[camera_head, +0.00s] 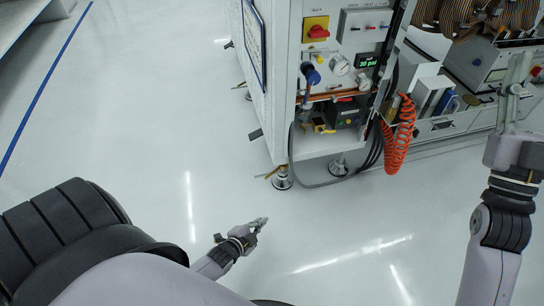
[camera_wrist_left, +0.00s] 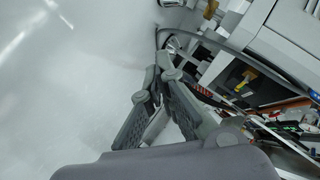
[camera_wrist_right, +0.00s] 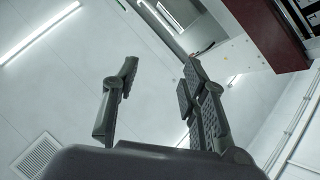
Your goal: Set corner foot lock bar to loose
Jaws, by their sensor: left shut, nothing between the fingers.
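The corner foot (camera_head: 282,181) of the white test handler stands on the floor as a round levelling foot. A small brass-coloured lock bar (camera_head: 271,173) sticks out to the left just above it. My left gripper (camera_head: 262,222) is below and slightly left of the foot in the head view, clear of the bar, shut and empty. Its fingers (camera_wrist_left: 162,68) also show in the left wrist view, where I cannot make out the lock bar for certain. My right gripper (camera_head: 517,72) is raised at the far right; its fingers (camera_wrist_right: 160,68) are apart and empty in the right wrist view.
The handler's panel has a red and yellow switch (camera_head: 316,29), gauges and a coiled orange hose (camera_head: 398,138). Black cables run down beside another foot (camera_head: 339,168). A blue line (camera_head: 45,92) crosses the floor at left. The floor in front of the handler is clear.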

